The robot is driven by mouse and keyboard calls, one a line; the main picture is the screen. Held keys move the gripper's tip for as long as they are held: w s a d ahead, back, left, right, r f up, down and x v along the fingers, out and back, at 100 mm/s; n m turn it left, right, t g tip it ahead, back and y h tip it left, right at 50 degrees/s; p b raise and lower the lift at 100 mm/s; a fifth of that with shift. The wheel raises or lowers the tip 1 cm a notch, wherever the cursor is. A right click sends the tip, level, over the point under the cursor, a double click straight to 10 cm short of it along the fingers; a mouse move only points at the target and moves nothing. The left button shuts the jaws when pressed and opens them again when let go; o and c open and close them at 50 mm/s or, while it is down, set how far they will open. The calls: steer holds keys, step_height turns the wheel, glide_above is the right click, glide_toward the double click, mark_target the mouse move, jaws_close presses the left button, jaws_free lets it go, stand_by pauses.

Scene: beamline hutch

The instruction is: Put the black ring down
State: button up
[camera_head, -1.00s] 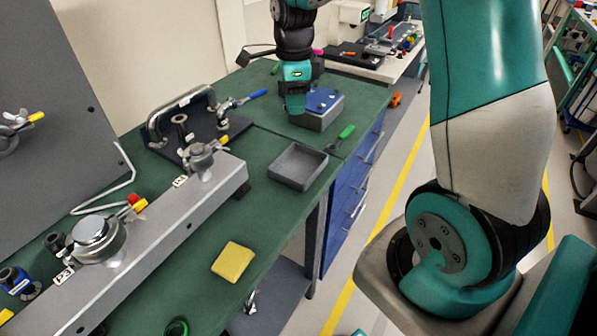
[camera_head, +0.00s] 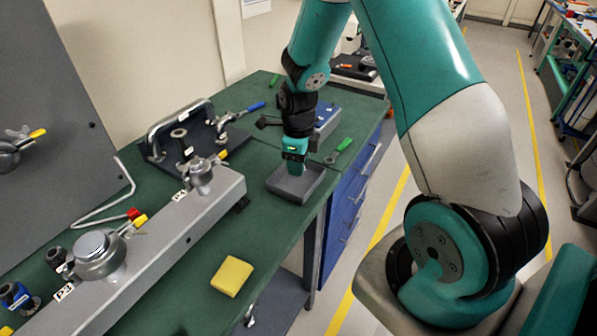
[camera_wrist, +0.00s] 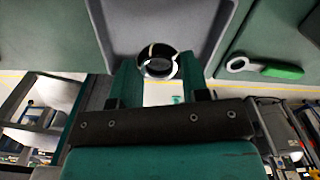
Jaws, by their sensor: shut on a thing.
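My gripper (camera_head: 295,162) is over the grey open tray (camera_head: 318,190) on the green bench in the head view. In the wrist view my gripper (camera_wrist: 158,68) has its teal fingers on either side of the black ring (camera_wrist: 158,52), shut on it. The ring looks round, dark and shiny, with a hole in the middle. The grey tray (camera_wrist: 195,25) lies behind the ring there. I cannot tell whether the ring touches the tray floor. In the head view the arm hides the ring.
A green-handled tool (camera_head: 343,147) lies right of the tray, by a grey box with a blue top (camera_head: 327,113). A yellow pad (camera_head: 232,276) sits nearer. A long grey rail (camera_head: 175,235) with clamps and a black clamp plate (camera_head: 205,140) stand left. Bare bench surrounds the pad.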

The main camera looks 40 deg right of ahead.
mark_target(298, 182)
steer(key=shift+f, duration=2.1)
steer(key=shift+f, duration=0.1)
steer(key=o, duration=0.9)
